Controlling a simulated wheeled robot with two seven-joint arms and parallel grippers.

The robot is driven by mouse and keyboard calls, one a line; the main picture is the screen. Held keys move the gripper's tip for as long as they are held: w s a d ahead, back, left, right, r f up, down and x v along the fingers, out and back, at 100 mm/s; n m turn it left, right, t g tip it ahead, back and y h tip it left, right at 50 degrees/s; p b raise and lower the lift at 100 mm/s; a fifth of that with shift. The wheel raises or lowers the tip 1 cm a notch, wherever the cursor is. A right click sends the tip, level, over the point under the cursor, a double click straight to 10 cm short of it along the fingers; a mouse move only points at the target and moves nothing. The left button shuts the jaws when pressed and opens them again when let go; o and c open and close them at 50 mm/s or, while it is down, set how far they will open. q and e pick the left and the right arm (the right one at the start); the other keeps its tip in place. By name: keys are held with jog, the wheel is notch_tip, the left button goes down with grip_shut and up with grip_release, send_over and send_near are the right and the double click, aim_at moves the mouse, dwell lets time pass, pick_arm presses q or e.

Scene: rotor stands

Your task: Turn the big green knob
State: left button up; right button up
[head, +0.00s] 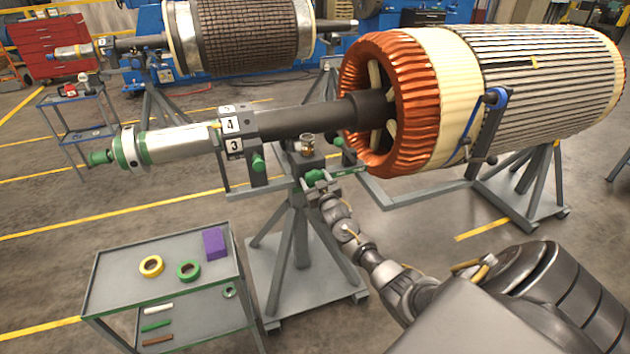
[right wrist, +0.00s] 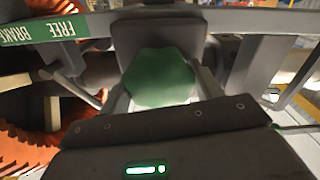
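The big green knob (right wrist: 160,80) is in the middle of the right wrist view, in front of a dark block. My right gripper (right wrist: 163,92) has one finger on each side of it, close to its edges. I cannot tell whether the fingers press on it. The gripper partly hides the knob there. My left gripper is not in view.
A green label reading FREE and BRAKE (right wrist: 40,34) runs beside the knob. A smaller green knob (head: 258,162) sits at the left. A cart (head: 120,290) with tape rolls and a purple box stands at lower left.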

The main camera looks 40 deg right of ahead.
jog(key=shift+c, duration=0.9)
jog(key=shift+n, duration=0.3)
